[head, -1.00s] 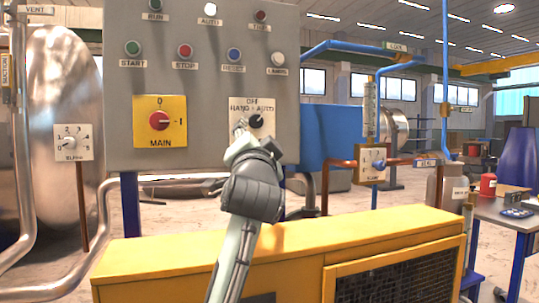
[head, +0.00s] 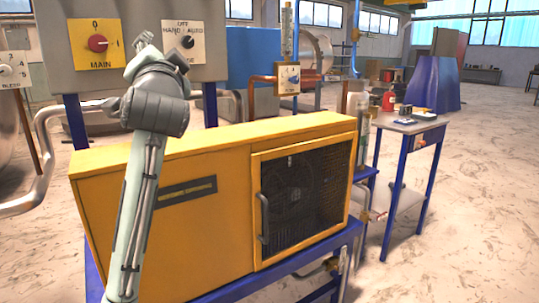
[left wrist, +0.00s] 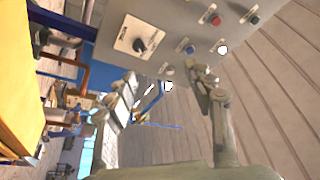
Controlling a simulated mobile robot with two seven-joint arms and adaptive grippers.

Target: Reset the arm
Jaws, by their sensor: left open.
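My left arm rises from the bottom of the head view. Its gripper (head: 145,42) is in front of the lower part of the grey control panel (head: 135,30), between the yellow MAIN switch and the HAND/AUTO selector. In the left wrist view the two fingers (left wrist: 168,88) are spread apart with nothing between them. The black selector knob (head: 188,41) on its cream plate is uncovered to the right of the gripper. It also shows beyond the fingers in the left wrist view (left wrist: 140,45). The red MAIN knob (head: 98,43) is left of the gripper. My right gripper is out of view.
A yellow cabinet (head: 225,150) with a mesh door (head: 300,195) stands below and behind my arm. A small blue-legged table (head: 410,127) with several items stands to the right. A valve with a dial (head: 289,78) is behind the cabinet. Open floor (head: 480,200) lies at right.

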